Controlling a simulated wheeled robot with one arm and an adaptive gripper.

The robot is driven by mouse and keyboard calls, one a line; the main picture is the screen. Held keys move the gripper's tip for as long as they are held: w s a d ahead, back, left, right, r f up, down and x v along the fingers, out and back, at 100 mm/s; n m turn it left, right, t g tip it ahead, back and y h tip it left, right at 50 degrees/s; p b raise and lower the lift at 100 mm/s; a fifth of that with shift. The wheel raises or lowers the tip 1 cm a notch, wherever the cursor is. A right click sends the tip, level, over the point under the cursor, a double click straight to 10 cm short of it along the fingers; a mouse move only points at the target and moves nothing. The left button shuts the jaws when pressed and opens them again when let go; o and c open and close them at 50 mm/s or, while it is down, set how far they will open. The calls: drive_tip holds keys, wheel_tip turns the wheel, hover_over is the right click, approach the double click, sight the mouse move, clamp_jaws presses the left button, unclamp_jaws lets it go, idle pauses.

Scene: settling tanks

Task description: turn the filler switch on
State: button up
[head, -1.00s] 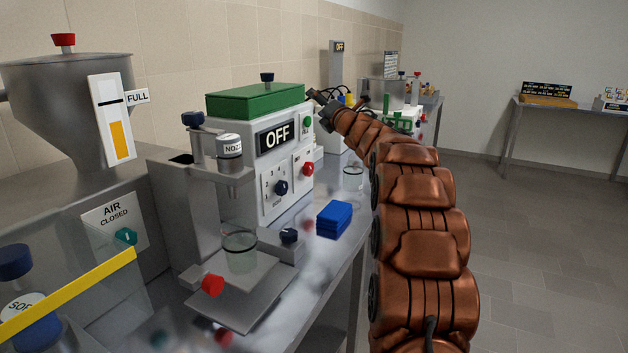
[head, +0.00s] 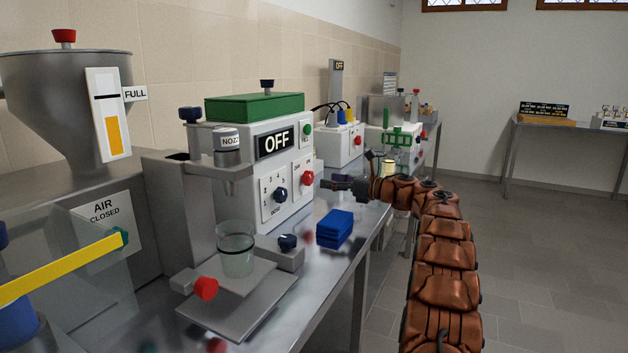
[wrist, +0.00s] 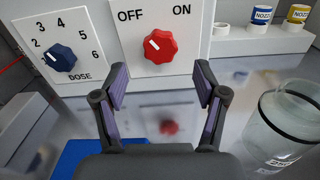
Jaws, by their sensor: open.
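The filler (head: 240,180) is a white and grey machine with a green lid and a display reading OFF. Its filler switch is a red knob (head: 307,177) on the right of the front panel. In the wrist view the red knob (wrist: 160,46) sits under the words OFF and ON, its white mark pointing up-left toward OFF. My gripper (head: 326,185) is just right of the knob in the head view. In the wrist view my gripper (wrist: 160,82) is open and empty, its fingers spread either side of the knob's line, apart from it.
A blue dose knob (wrist: 60,57) is left of the switch. A blue stack (head: 335,229) lies on the bench below my gripper. A glass jar (wrist: 286,125) stands at right in the wrist view. A glass beaker (head: 236,250) stands under the nozzle.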

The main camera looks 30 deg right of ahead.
sight(311, 177)
drive_tip(key=x, duration=0.6)
drive_tip(key=shift+w+a+p, duration=0.1)
drive_tip(key=shift+w+p, duration=0.1)
drive_tip(key=shift+p, duration=0.2)
drive_tip(key=c, duration=1.1)
